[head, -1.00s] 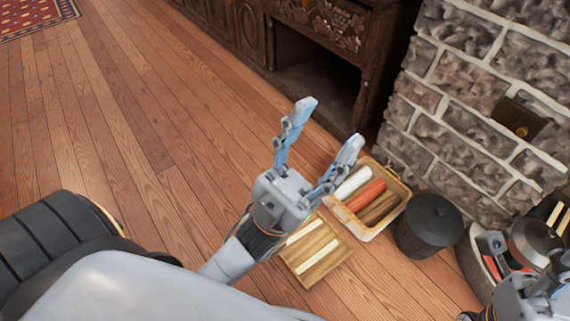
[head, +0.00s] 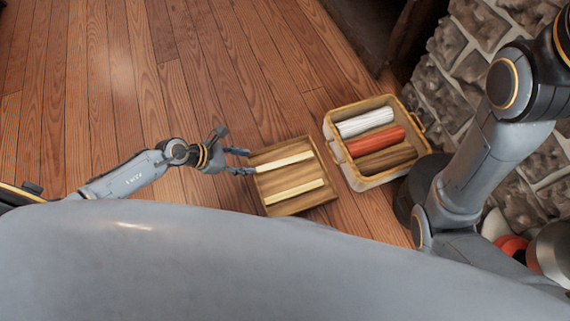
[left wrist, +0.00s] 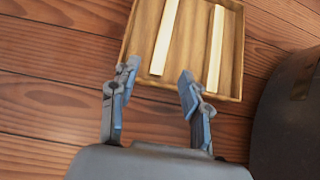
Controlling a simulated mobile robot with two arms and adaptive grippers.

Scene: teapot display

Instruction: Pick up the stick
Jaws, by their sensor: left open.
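Two pale, straight sticks lie side by side in a shallow wooden tray (head: 263,201) on the floor: an upper stick (head: 285,162) and a lower stick (head: 294,191). They show in the left wrist view as a left stick (left wrist: 166,35) and a right stick (left wrist: 216,48). My left gripper (head: 250,162) is open and empty at the tray's left edge, in line with the upper stick's near end. In the left wrist view the fingers (left wrist: 158,75) are spread, with that stick's end between the tips. My right arm shows at the right; its gripper is out of view.
A pale basket (head: 362,180) with white, red and brown rolls stands right of the tray. A dark bin (head: 404,203) is partly hidden behind my right arm. A stone wall (head: 468,50) rises at the right. The plank floor to the left is clear.

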